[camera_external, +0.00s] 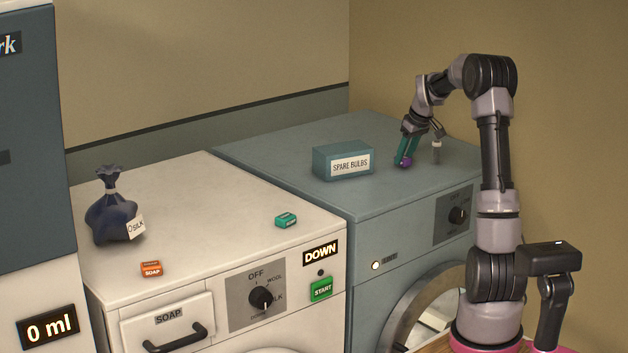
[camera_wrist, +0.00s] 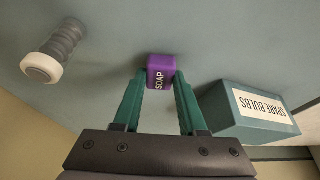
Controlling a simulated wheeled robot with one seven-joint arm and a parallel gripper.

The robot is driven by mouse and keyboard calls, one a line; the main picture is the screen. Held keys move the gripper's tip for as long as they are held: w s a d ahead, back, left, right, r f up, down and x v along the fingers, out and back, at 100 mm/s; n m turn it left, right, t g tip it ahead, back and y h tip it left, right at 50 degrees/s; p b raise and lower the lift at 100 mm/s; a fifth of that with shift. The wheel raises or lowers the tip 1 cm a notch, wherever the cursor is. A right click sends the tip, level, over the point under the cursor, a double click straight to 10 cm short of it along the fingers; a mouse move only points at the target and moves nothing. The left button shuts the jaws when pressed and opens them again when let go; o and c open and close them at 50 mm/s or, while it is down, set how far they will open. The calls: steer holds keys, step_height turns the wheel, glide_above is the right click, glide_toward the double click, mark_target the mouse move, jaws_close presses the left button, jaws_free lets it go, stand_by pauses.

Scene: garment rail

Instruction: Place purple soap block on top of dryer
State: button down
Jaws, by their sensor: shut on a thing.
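The purple soap block (camera_external: 405,162) is between the teal fingers of my gripper (camera_external: 404,154), low over the top of the blue-grey dryer (camera_external: 290,145). In the wrist view the purple block (camera_wrist: 161,68), lettered SOAP, sits between the fingertips of my gripper (camera_wrist: 161,80), which is shut on it. The dryer top (camera_wrist: 200,35) fills the background there. I cannot tell whether the block touches the dryer top.
A SPARE BULBS box (camera_external: 343,161) stands on the dryer, left of my gripper. A small grey-and-white cylinder (camera_external: 436,151) is to its right. The white washer (camera_external: 200,190) bears a dark sack (camera_external: 112,215), an orange soap block (camera_external: 151,269) and a green block (camera_external: 286,220).

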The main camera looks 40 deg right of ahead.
steer(key=shift+f, duration=0.3)
steer(key=shift+f, duration=0.15)
steer(key=shift+c, duration=2.3)
jaws_free()
